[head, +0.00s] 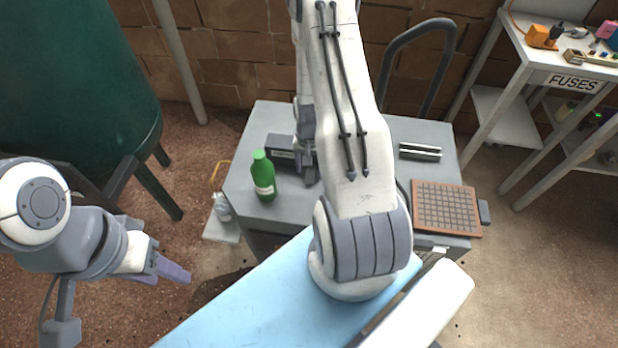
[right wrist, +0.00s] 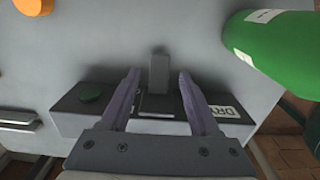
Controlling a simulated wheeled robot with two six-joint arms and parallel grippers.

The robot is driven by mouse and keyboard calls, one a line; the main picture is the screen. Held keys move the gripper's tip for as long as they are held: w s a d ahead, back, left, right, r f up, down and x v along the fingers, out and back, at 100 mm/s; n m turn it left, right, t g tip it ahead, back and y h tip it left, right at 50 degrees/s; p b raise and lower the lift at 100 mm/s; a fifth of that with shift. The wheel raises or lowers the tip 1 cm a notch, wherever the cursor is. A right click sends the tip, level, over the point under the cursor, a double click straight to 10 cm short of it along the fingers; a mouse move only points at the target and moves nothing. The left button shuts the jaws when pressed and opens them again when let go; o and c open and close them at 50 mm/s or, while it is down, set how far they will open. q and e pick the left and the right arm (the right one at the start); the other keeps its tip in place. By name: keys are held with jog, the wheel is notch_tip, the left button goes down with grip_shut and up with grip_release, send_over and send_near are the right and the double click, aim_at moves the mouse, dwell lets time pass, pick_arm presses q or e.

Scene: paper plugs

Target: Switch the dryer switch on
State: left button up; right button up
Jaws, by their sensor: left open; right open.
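The dryer switch is a dark box (right wrist: 70,119) on the grey table, with a label starting "DR" (right wrist: 225,112), a round green button (right wrist: 92,94) and an upright grey lever (right wrist: 159,74). In the head view the box (head: 279,151) is partly hidden by my right arm. My right gripper (right wrist: 158,72) is open over the box, one finger on each side of the lever; I cannot tell whether either touches it. In the head view it shows small (head: 311,180) beside the box. My left gripper (head: 174,271) is open and empty, off the table at the left.
A green bottle (head: 264,178) stands close to the box and also shows in the right wrist view (right wrist: 275,50). A brown grid plate (head: 447,208) lies at the table's right. A shelf marked "FUSES" (head: 573,82) stands at the right, and a green tank (head: 75,80) at the left.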

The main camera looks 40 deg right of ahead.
aim_at(309, 177)
jog(key=shift+f, duration=0.15)
jog(key=shift+f+b, duration=1.4)
jog(key=shift+f, duration=0.55)
jog(key=c, duration=0.8)
